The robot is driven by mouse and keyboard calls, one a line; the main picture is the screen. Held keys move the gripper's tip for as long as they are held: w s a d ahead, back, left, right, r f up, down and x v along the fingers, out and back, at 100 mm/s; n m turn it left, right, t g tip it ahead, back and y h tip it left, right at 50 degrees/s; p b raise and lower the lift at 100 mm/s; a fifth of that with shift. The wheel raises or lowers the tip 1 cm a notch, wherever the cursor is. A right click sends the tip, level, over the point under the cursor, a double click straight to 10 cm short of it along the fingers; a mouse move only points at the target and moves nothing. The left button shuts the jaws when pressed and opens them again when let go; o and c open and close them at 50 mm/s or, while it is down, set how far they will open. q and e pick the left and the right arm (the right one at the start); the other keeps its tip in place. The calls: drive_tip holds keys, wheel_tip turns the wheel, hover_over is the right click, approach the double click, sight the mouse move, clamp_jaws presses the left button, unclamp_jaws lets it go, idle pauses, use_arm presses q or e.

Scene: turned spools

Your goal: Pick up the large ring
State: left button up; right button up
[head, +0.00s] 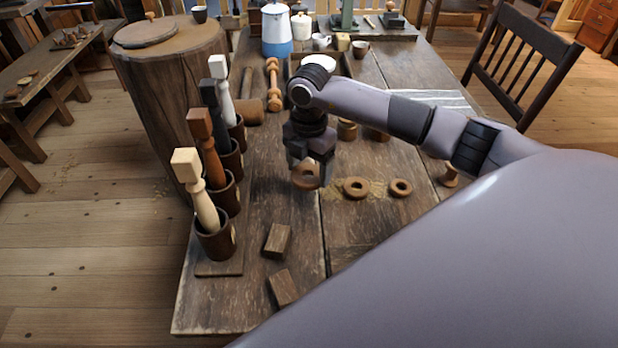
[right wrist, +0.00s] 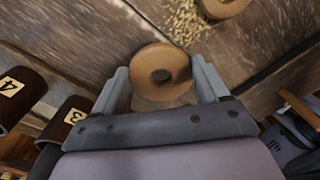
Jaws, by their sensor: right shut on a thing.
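The large ring (head: 305,184) is a turned brown wooden ring with a round hole, between the fingers of my right gripper (head: 310,180). In the right wrist view the ring (right wrist: 150,86) sits between both fingertips (right wrist: 163,85), with a finger against each side. My right gripper is shut on it, above the middle of the table. I cannot tell for sure how far the ring is off the wood. A middle-sized ring (head: 356,188) and a smaller ring (head: 401,187) lie flat to its right. My left gripper is not in view.
On the table's left side, a row of cups (head: 216,243) holds upright mallet-like tools. Two wooden blocks (head: 277,241) lie in front. Shavings (head: 378,190) surround the loose rings. Spools and a tray stand behind; a blue-and-white pot (head: 277,40) is at the back.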

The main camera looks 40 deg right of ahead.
wheel_tip(320, 180, up, 16)
drive_tip(key=shift+f, duration=0.25)
